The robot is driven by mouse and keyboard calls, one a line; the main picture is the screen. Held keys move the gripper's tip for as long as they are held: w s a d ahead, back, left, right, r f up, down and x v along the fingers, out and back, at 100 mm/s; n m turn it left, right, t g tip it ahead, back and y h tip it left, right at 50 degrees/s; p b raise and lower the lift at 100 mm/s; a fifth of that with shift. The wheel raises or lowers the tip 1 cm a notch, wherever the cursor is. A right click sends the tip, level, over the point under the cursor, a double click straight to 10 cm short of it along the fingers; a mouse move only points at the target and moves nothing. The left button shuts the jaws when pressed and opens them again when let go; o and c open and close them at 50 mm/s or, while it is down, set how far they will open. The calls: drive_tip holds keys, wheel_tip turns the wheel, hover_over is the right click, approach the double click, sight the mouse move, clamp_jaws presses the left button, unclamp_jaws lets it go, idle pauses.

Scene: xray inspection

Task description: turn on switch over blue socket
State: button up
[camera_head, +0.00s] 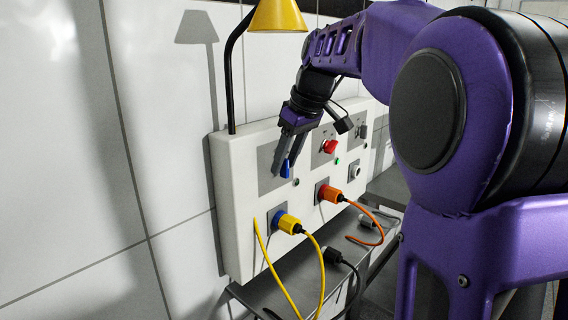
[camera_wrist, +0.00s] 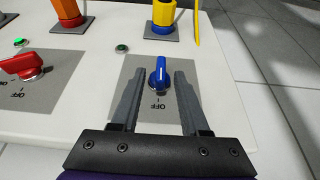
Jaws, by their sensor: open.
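The blue switch (camera_wrist: 159,76) is a rotary knob on a grey plate marked OFF and I. In the head view the blue switch (camera_head: 285,168) is on the panel above the blue socket (camera_head: 279,215), which has a yellow plug (camera_head: 289,223) in it. In the wrist view the blue socket (camera_wrist: 161,29) with its yellow plug (camera_wrist: 164,12) shows at the top. My gripper (camera_wrist: 158,78) is open, with one finger on each side of the blue knob and gaps visible between them. In the head view my gripper (camera_head: 284,160) partly covers the knob's plate.
A red switch (camera_head: 329,146) and an orange plug (camera_head: 329,193) sit to the right on the white panel (camera_head: 234,190). Yellow and orange cables hang below. A yellow lamp (camera_head: 278,17) on a black stem rises above the panel. A dark shelf (camera_head: 290,272) lies beneath.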

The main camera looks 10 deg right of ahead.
drive_tip(key=shift+f, duration=0.15)
drive_tip(key=shift+c, duration=0.3)
clamp_jaws()
